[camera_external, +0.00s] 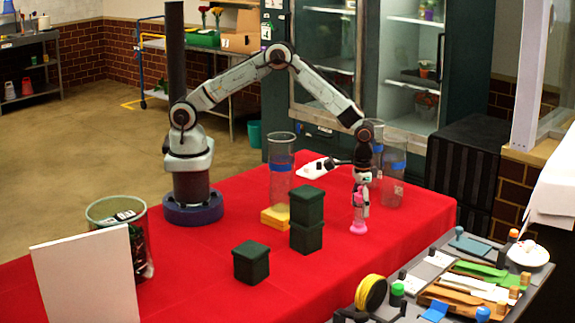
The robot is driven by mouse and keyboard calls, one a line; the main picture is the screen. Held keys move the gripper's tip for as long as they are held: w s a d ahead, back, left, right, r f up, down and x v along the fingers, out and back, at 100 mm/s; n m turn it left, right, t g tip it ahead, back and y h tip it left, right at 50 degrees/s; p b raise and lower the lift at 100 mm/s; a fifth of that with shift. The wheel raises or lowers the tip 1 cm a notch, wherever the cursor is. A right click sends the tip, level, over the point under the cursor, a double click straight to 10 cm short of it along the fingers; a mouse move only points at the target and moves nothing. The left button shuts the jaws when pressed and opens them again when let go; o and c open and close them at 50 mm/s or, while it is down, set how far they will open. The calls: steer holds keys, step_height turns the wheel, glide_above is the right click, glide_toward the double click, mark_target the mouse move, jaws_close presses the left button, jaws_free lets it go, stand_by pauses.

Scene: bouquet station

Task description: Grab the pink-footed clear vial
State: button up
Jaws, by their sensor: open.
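The pink-footed clear vial (358,227) stands upright on the red table, right of the green boxes. Its pink foot shows at the bottom. Its clear body is small and hard to make out against my gripper. My gripper (361,203) points straight down at the vial, with its fingers around or right in front of the vial's upper part; I cannot tell which. It is open. Pink also shows between the fingers.
Two stacked dark green boxes (307,220) stand left of the vial, with another green box (251,262) nearer. Tall clear cylinders with blue bands stand behind, one (281,170) on a yellow base. A tool-covered grey cart (450,285) is at front right.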

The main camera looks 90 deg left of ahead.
jaws_close()
